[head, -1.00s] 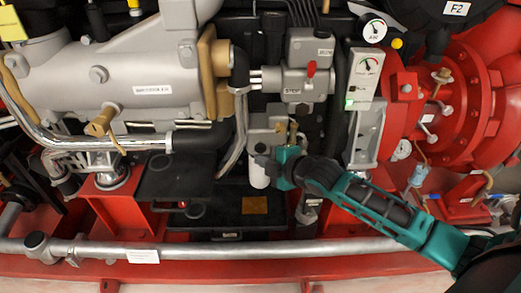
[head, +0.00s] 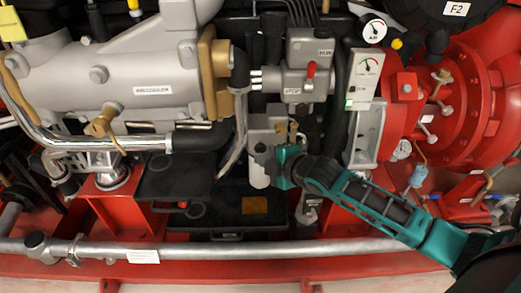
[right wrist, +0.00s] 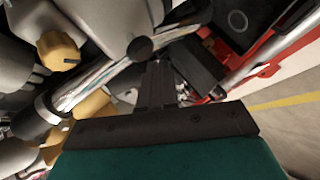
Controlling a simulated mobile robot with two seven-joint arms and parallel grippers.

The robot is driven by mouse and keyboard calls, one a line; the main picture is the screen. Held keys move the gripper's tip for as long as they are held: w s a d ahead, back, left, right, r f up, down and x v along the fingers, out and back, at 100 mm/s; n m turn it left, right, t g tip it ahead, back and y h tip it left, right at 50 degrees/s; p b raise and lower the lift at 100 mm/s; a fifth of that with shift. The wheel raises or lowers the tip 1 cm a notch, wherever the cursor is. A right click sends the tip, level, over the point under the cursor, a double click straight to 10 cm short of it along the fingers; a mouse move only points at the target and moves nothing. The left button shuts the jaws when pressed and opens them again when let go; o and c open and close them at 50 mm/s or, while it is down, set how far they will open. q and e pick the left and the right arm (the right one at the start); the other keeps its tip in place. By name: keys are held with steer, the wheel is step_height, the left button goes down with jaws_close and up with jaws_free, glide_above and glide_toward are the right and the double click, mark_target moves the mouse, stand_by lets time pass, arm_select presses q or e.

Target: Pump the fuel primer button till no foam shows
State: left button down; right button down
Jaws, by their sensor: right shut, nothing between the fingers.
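My right gripper (head: 264,158) is shut and empty, in front of the grey fuel filter head (head: 262,123). A white cylinder (head: 258,180) hangs below that head, just under the fingers. The right wrist view shows the closed dark fingers (right wrist: 156,82) pointing in among the engine parts. A dark round knob (right wrist: 140,48) appears close to their tips; I cannot tell whether it is the primer button or whether they touch. In the head view I cannot make out the button, and I see no foam. My left gripper is not in view.
A gauge panel (head: 363,80) and red pump housing (head: 470,105) stand to the right. A large grey cylinder (head: 110,75) fills the upper left. A silver pipe (head: 210,248) crosses the front.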

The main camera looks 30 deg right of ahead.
steer(key=shift+w+d, duration=0.15)
steer(key=shift+w, duration=0.1)
steer(key=shift+w+d, duration=0.4)
steer(key=shift+w, duration=0.4)
stand_by(0.9)
steer(key=shift+s+r, duration=0.1)
steer(key=shift+s, duration=0.05)
steer(key=shift+s+a+p, duration=0.3)
steer(key=shift+s+p, duration=0.1)
steer(key=shift+s, duration=0.15)
steer(key=shift+s+a+p, duration=0.25)
steer(key=shift+s+p, duration=0.1)
steer(key=shift+s, duration=0.15)
